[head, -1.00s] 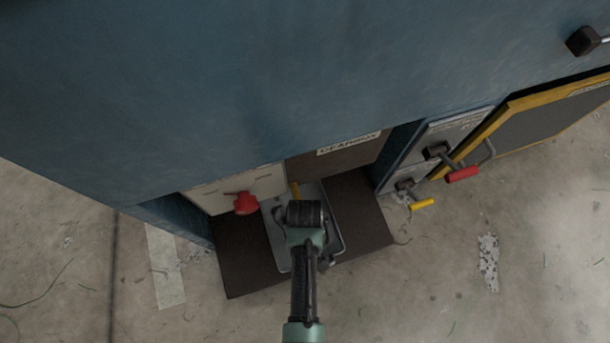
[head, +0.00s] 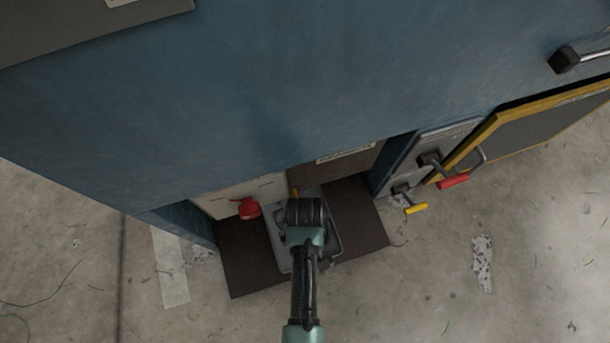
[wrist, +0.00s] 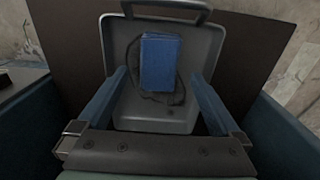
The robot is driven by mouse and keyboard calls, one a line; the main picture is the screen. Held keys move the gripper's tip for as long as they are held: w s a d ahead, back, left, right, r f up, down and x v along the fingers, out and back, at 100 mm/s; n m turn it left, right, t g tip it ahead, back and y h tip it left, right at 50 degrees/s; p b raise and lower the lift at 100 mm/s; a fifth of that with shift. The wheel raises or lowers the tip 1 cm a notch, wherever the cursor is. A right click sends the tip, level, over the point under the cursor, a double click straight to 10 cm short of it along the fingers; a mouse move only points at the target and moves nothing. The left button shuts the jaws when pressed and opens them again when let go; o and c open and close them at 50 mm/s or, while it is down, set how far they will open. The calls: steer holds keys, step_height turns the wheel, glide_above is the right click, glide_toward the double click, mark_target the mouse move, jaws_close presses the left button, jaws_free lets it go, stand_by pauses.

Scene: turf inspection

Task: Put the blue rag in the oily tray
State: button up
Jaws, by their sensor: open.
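The blue rag (wrist: 160,62), a folded rectangular block, lies on the floor of the grey tray (wrist: 120,40) in the wrist view, over a dark outline like an oil stain. The tray also shows in the head view (head: 334,235), partly covered by my arm. My gripper (wrist: 158,80) is open and empty, with one finger to each side of the rag and apart from it. In the head view my arm hides the rag and the fingertips.
The tray sits on a dark mat (head: 242,255) against a blue cabinet (head: 250,90). A red knob (head: 248,208) is left of the tray. Red (head: 453,181) and yellow (head: 416,208) handles stick out on the right. Concrete floor in front is clear.

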step_height(320, 180, up, 7)
steer(key=p, duration=0.3)
steer(key=shift+s+f, duration=0.1)
steer(key=shift+f, duration=0.05)
stand_by(0.4)
